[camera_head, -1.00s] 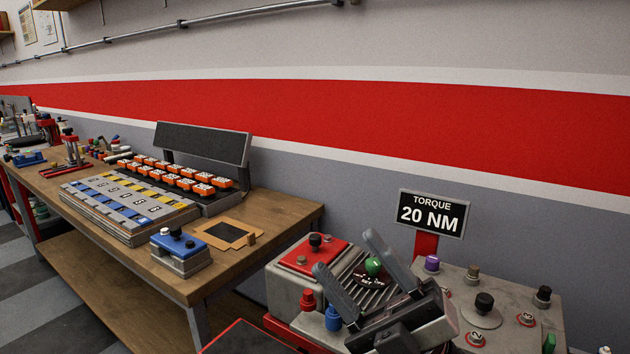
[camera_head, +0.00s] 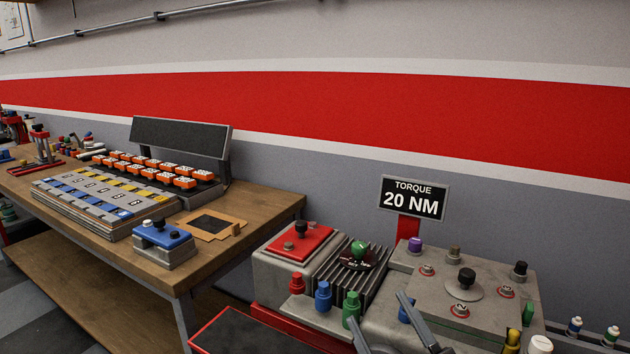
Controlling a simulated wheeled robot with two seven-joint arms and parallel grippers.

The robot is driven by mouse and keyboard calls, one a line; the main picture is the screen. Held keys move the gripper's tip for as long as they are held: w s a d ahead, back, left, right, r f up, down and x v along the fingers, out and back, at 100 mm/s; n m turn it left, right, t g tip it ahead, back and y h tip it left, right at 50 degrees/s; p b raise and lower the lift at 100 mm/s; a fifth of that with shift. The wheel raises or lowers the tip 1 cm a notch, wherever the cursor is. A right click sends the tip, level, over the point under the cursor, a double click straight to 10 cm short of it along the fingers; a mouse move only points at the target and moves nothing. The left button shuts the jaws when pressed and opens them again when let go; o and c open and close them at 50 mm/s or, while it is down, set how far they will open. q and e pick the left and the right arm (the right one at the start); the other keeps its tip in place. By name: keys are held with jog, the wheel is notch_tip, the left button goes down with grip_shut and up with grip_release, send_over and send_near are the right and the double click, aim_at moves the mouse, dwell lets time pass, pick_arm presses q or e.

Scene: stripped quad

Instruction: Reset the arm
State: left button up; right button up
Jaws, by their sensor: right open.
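My right gripper (camera_head: 388,328) is at the bottom of the head view, in front of the grey machine (camera_head: 390,262). Only its two dark fingers show, spread apart with nothing between them; the rest of it is below the picture edge. The machine carries a red plate with a black knob (camera_head: 301,228), a green knob (camera_head: 359,247) over dark ribs, and a larger black knob (camera_head: 466,279). My left gripper is not in view.
A wooden workbench (camera_head: 262,212) at left holds a blue-topped box (camera_head: 163,238), a striped panel and rows of orange blocks (camera_head: 185,183). A "TORQUE 20 NM" sign (camera_head: 413,198) stands behind the machine. Red, blue and green caps (camera_head: 351,306) line the machine's front. A red-edged dark tray (camera_head: 250,335) is at bottom.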

jog(key=s+d+f+m+g+h, duration=0.2)
jog(key=f+m+g+h, duration=0.15)
jog(key=f, duration=0.65)
jog(key=s+d+f+m+g+h, duration=0.2)
jog(key=f+m+h, duration=0.15)
jog(key=f, duration=0.65)
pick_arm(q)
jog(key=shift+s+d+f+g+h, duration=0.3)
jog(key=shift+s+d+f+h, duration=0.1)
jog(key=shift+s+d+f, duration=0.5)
pick_arm(e)
jog(key=s+d+f+m+g+h, duration=0.1)
jog(key=s+d+f+m+g, duration=0.1)
jog(key=s+f+g, duration=0.4)
notch_tip(320, 180, down, 5)
jog(key=s, duration=0.2)
jog(key=shift+s+d+h, duration=0.25)
jog(key=shift+s+h, duration=0.15)
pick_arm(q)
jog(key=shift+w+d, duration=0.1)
